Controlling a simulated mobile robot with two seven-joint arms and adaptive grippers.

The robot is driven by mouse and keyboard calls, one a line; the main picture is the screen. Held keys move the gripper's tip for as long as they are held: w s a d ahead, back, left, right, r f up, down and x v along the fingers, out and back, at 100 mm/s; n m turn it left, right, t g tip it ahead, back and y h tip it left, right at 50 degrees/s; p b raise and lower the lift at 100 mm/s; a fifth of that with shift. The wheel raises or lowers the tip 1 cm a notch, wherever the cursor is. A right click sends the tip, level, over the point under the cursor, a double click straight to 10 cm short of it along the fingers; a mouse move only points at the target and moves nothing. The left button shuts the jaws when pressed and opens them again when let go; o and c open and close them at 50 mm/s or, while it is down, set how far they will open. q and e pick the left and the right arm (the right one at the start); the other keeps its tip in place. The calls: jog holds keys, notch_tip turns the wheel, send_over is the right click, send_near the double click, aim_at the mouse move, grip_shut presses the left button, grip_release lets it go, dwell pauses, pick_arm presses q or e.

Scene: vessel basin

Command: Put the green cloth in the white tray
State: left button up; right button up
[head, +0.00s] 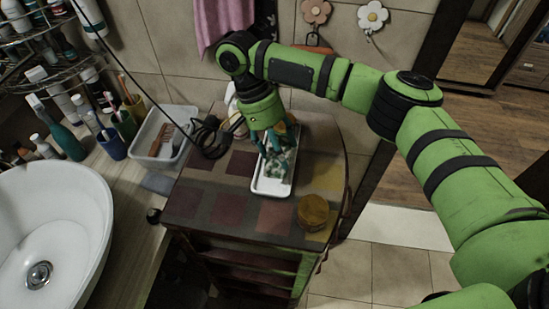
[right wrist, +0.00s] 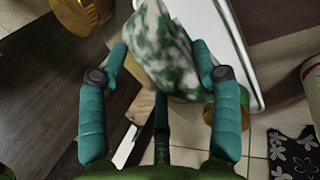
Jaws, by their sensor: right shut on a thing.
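The green-and-white patterned cloth (head: 280,166) hangs bunched from my right gripper (head: 270,141), in front of the white tray (head: 269,187) in the head view. In the right wrist view the cloth (right wrist: 165,55) lies between the teal fingers of the right gripper (right wrist: 160,52), which is shut on it. The white tray (right wrist: 236,62) shows behind the cloth and to its right there. I cannot tell whether the cloth touches the tray. The far part of the tray is hidden by the gripper and cloth. My left gripper is out of view.
The tray stands on a small tiled-top table (head: 225,210). A round amber jar (head: 313,212) stands near its front right. A bin with a brush (head: 163,139), black cable (head: 210,137) and white basin (head: 50,225) are to the left. The tabletop's front left is clear.

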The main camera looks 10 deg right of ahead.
aim_at(275, 160)
jog(key=shift+w+a+f, duration=0.15)
jog(key=shift+a+f, duration=0.2)
jog(key=shift+a, duration=0.05)
jog(key=shift+f+p, duration=0.4)
jog(key=shift+f, duration=1.55)
jog(key=o, duration=1.2)
jog(key=v, duration=1.2)
jog(key=shift+b, duration=0.3)
